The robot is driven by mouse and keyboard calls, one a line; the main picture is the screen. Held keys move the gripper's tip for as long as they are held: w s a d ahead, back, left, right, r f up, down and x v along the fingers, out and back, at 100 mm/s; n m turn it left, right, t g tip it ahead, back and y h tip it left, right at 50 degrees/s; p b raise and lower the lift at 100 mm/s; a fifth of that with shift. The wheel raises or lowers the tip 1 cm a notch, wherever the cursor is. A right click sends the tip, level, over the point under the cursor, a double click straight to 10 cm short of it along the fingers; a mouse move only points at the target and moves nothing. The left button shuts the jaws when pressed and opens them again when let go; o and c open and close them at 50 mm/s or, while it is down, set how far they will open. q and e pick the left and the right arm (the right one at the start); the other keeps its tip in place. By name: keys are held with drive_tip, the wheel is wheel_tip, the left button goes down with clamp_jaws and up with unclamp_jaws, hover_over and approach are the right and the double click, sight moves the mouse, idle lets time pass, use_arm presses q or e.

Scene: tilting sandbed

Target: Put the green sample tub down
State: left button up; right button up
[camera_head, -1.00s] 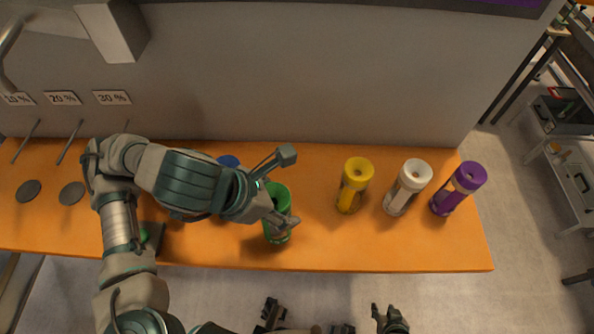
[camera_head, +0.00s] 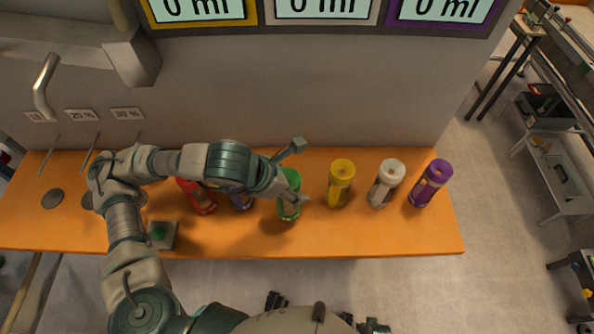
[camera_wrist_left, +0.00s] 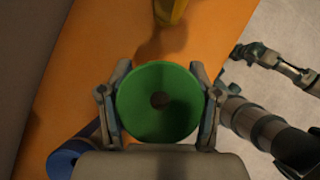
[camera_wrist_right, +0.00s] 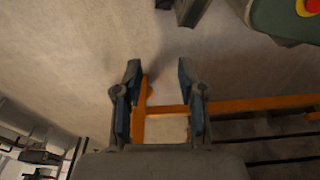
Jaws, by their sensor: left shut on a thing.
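The green sample tub (camera_head: 289,207) is at the orange bench, between a blue tub (camera_head: 241,201) and a yellow tub (camera_head: 341,183). It looks upright; I cannot tell whether its base touches the bench. My left gripper (camera_head: 294,180) is shut on it, one finger on each side. In the left wrist view the tub's round green top (camera_wrist_left: 158,84) with a dark centre sits between the fingers (camera_wrist_left: 159,105). My right gripper (camera_wrist_right: 160,92) is open and empty in the right wrist view, with floor beyond it.
On the orange bench (camera_head: 380,235) a red tub (camera_head: 202,203) stands left of the blue one. White (camera_head: 386,183) and purple (camera_head: 430,183) tubs stand right of the yellow one. A box with a green button (camera_head: 160,235) is near the front edge. A grey wall (camera_head: 300,95) rises behind.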

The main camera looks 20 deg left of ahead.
use_arm(q)
drive_tip(key=shift+w+d+p, duration=0.2)
drive_tip(key=shift+w+p, duration=0.2)
drive_tip(key=shift+w, duration=0.45)
drive_tip(key=w+f, duration=0.4)
drive_tip(key=shift+f, duration=0.1)
drive_tip(key=o, duration=1.1)
drive_tip(key=shift+s+a+f, duration=0.1)
drive_tip(key=shift+a, duration=0.2)
drive_tip(key=o, duration=0.4)
drive_tip(key=shift+a, duration=0.25)
drive_tip(key=shift+o, duration=0.3)
drive_tip(key=shift+a, duration=0.35)
drive_tip(key=d+v, duration=0.1)
drive_tip(key=v, duration=1)
drive_tip(key=shift+s+a+r+p, duration=0.15)
drive_tip(key=shift+s+r+p, duration=0.05)
drive_tip(key=shift+r+p, duration=0.25)
use_arm(e)
drive_tip(key=shift+s+d+f, duration=0.1)
drive_tip(key=shift+s+f, duration=1.9)
drive_tip(key=shift+f, duration=0.1)
